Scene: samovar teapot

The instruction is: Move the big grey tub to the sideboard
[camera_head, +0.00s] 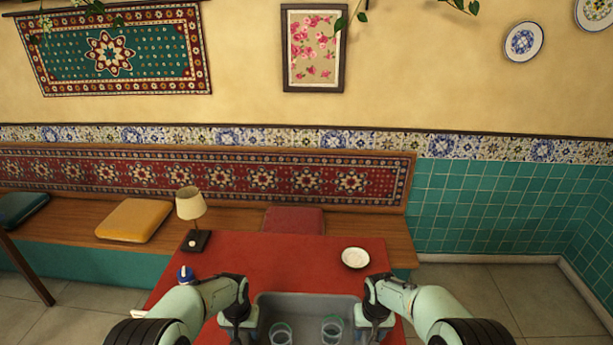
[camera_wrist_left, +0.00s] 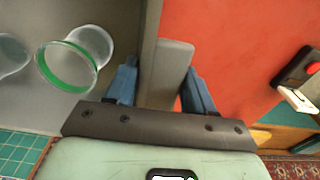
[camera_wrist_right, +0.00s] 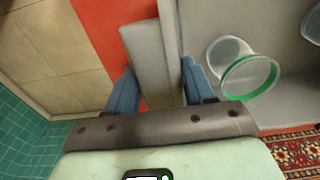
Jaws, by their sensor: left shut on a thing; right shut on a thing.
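The big grey tub (camera_head: 308,300) is at the bottom middle of the head view, at the near side of the red table. Clear glasses with green rims stand inside it, one on the left (camera_head: 281,333) and one on the right (camera_head: 331,329). My left gripper (camera_head: 238,318) is shut on the tub's left wall, and the left wrist view shows the grey rim (camera_wrist_left: 165,72) between its fingers. My right gripper (camera_head: 376,318) is shut on the right wall, and the right wrist view shows that rim (camera_wrist_right: 150,62) between its fingers. The tub's near side is out of the head view.
Tiled floor (camera_head: 530,295) is free at the right.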

